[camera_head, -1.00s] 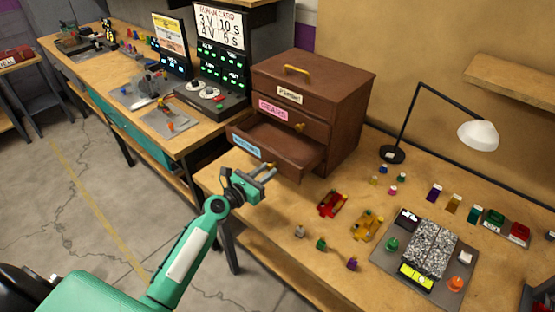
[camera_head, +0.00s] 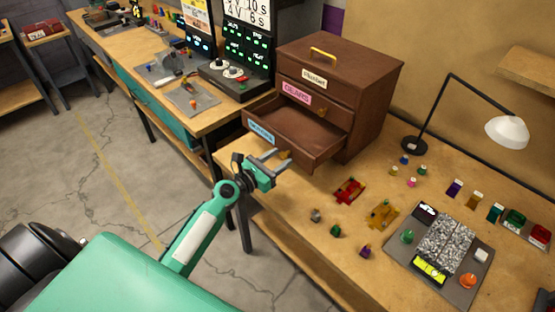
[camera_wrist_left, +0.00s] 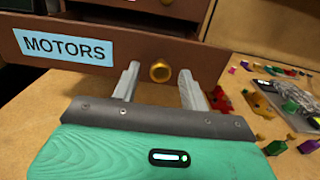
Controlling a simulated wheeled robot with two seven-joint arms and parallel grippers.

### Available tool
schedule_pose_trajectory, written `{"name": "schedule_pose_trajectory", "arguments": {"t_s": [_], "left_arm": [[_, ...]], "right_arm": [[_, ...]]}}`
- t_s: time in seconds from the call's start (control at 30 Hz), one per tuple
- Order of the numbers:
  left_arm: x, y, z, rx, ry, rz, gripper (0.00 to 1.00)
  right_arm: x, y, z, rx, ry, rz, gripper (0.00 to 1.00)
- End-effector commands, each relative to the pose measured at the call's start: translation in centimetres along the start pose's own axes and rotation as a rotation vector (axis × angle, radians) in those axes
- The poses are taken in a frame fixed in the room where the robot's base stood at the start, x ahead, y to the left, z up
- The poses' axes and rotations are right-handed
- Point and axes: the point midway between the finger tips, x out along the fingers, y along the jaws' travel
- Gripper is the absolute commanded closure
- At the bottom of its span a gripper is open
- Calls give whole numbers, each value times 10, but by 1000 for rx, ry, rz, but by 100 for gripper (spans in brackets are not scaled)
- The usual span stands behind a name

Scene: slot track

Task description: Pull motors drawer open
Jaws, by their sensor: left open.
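The brown cabinet (camera_head: 365,95) stands on the wooden bench. Its bottom drawer, the motors drawer (camera_head: 315,151), is pulled out and looks empty inside. The drawer front carries a blue MOTORS label (camera_wrist_left: 62,47), and its round brass knob (camera_wrist_left: 160,71) shows in the left wrist view. My left gripper (camera_head: 277,157) is open in front of the drawer front. In the left wrist view the fingers (camera_wrist_left: 162,88) stand on either side of the knob, apart from it. My right gripper is not in view.
A red car body (camera_head: 349,190) and a yellow one (camera_head: 383,214) lie on the bench right of the drawer, with several small coloured pieces. A grey tray (camera_head: 478,262) and a desk lamp (camera_head: 507,131) stand farther right. A control panel stands left of the cabinet.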

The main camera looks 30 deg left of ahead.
Motion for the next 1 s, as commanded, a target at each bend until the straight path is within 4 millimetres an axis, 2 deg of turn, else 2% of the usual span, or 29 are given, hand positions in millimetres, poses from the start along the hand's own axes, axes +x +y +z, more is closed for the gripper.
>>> {"name": "schedule_pose_trajectory", "arguments": {"t_s": [0.13, 0.27, 0.7, 0.9, 1.0], "left_arm": [[-4, 0, -1, 0, 1, 0, 55], [-19, 0, -2, -1, 1, 0, 55], [-102, 0, -4, 0, 3, 0, 55], [-127, 0, -2, 0, 1, 1, 55], [-134, 0, -2, 0, 1, 0, 55]], "right_arm": [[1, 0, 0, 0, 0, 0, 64], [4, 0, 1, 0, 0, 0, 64], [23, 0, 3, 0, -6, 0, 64], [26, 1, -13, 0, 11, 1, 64], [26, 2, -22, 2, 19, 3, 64]]}}
